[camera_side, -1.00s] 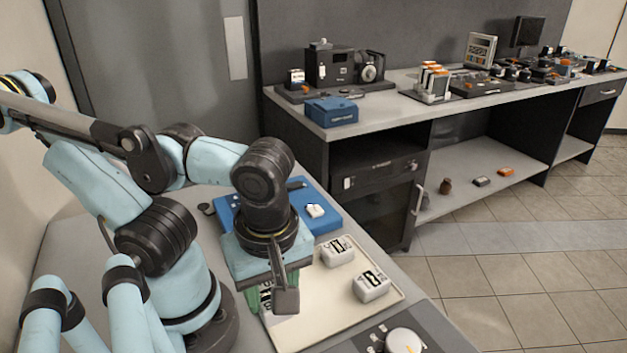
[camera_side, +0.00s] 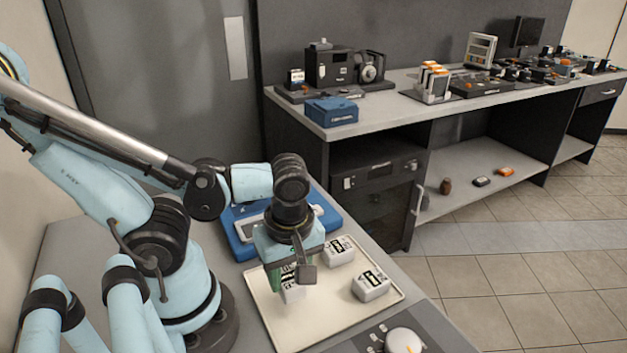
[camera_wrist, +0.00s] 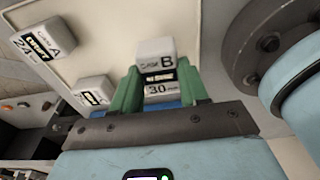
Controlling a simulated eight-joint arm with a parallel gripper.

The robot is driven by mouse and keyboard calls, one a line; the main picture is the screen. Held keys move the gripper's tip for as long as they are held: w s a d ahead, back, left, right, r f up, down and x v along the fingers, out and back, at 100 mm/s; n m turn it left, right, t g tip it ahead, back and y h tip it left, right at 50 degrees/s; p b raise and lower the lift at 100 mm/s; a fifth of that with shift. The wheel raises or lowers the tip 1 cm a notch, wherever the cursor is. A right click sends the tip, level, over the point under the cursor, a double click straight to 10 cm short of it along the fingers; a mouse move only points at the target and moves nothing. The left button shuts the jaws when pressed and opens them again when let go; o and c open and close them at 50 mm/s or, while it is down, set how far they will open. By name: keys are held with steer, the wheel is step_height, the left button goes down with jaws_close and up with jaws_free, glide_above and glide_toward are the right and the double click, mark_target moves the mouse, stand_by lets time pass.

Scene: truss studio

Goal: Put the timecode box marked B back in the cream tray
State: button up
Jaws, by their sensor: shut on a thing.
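My gripper (camera_side: 287,272) has its green fingers closed on a white timecode box (camera_side: 292,290). In the wrist view the held box (camera_wrist: 157,68) shows the letter B and the number 30 between the fingertips (camera_wrist: 158,88). It is over the cream tray (camera_side: 272,328), toward the tray's left part; I cannot tell whether its base touches the tray floor. A white box marked A (camera_wrist: 42,40) and another white box (camera_wrist: 93,91), its letter unclear, sit in the tray. In the side view these two boxes stand to the right of my gripper.
A blue tray (camera_side: 239,250) lies behind the cream tray, partly hidden by my arm. A dark panel with a white round knob (camera_side: 404,343) is at the front right. The cream tray's front part is clear. A bench with equipment (camera_side: 390,100) stands farther back.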

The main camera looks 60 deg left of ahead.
mark_target(289, 278)
steer(key=shift+f, duration=1.5)
steer(key=shift+f, duration=0.1)
steer(key=o, duration=1.2)
steer(key=shift+c, duration=0.2)
